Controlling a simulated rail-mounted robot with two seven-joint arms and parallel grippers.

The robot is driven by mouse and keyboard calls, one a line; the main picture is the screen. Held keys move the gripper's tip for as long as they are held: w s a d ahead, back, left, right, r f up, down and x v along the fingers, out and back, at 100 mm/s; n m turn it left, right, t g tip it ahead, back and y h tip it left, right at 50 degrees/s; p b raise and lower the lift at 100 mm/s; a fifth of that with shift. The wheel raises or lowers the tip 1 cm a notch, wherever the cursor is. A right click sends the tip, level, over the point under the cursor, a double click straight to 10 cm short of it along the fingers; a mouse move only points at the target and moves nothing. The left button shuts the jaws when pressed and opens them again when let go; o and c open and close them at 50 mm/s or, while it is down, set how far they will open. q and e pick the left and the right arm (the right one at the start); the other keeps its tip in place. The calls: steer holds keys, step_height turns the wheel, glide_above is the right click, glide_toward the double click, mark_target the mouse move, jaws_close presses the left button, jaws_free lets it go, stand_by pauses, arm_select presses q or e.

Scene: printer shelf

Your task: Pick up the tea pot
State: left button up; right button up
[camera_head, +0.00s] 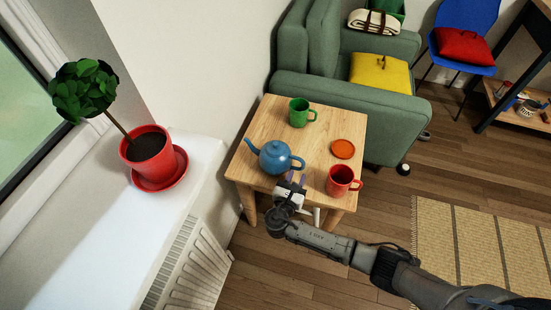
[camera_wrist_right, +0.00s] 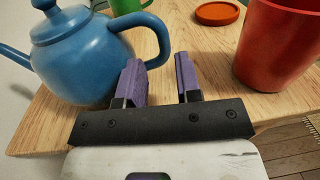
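The blue tea pot (camera_head: 273,157) stands upright on the wooden table, its spout to the left and its handle to the right. In the right wrist view the tea pot (camera_wrist_right: 85,55) fills the upper left, with its handle close to the left finger. My right gripper (camera_head: 296,179) is open and empty at the table's near edge, just beside the handle. Its two purple fingers (camera_wrist_right: 161,80) are apart with nothing between them. Whether the left finger touches the handle I cannot tell. My left gripper is not in view.
A red cup (camera_head: 340,181) stands right of my right gripper, near the table edge. A green mug (camera_head: 300,113) and an orange coaster (camera_head: 343,149) are farther back on the table (camera_head: 259,122). A green armchair (camera_head: 335,90) stands behind. A potted plant (camera_head: 148,146) sits on the left sill.

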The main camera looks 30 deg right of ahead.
mark_target(302, 167)
steer(key=b+x, duration=0.2)
steer(key=x, duration=0.2)
steer(key=shift+d, duration=0.2)
steer(key=shift+w+d, duration=0.1)
steer(key=shift+d, duration=0.1)
steer(key=shift+a, duration=0.1)
steer(key=shift+c, duration=0.6)
steer(key=c, duration=0.5)
jaws_close()
steer(key=shift+r, duration=0.1)
